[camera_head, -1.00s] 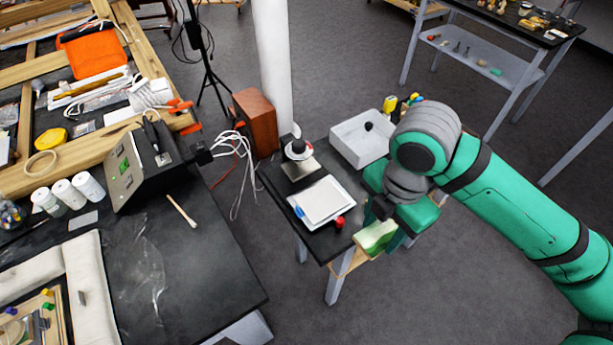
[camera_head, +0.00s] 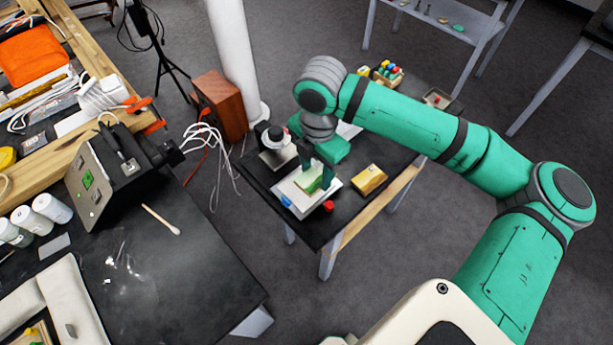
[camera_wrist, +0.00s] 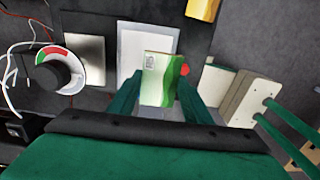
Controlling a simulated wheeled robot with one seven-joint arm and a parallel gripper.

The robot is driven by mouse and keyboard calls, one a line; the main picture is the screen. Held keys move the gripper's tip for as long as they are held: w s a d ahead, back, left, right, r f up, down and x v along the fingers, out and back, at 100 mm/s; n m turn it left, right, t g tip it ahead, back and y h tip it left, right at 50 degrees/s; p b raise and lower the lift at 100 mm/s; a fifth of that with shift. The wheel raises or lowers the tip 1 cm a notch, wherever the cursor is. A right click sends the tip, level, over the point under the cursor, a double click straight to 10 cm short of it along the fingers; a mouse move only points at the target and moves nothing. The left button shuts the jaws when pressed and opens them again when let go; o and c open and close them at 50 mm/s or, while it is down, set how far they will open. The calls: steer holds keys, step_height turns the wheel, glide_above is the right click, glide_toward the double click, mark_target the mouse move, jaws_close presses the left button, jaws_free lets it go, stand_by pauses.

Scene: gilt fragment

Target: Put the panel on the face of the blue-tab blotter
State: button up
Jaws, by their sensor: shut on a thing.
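My gripper (camera_head: 312,172) is shut on the panel, a small block with a green and cream face (camera_head: 308,182). The wrist view shows the panel (camera_wrist: 158,80) upright in the picture between the two green fingers. The blue-tab blotter (camera_head: 287,189) is a pale flat sheet with a blue tab (camera_head: 286,201) at its near left corner. The panel is over the blotter, and in the wrist view it covers part of the blotter (camera_wrist: 130,62). I cannot tell whether they touch. My gripper hides the blotter's far side in the head view.
A yellow block (camera_head: 370,180) lies to the right on the black table. A round dial device (camera_wrist: 55,74) and metal plate (camera_wrist: 86,58) stand left of the blotter. A white tray (camera_head: 349,130) is partly hidden behind my arm.

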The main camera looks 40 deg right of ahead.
mark_target(308, 171)
steer(key=w+f, duration=0.3)
steer(key=shift+a+f, duration=0.1)
steer(key=shift+f, duration=0.1)
steer(key=shift+w+f, duration=0.15)
steer(key=shift+f, duration=1.55)
steer(key=shift+f, duration=0.1)
steer(key=o, duration=1)
steer(key=shift+o, duration=0.2)
step_height(308, 171, up, 12)
steer(key=shift+w, duration=0.15)
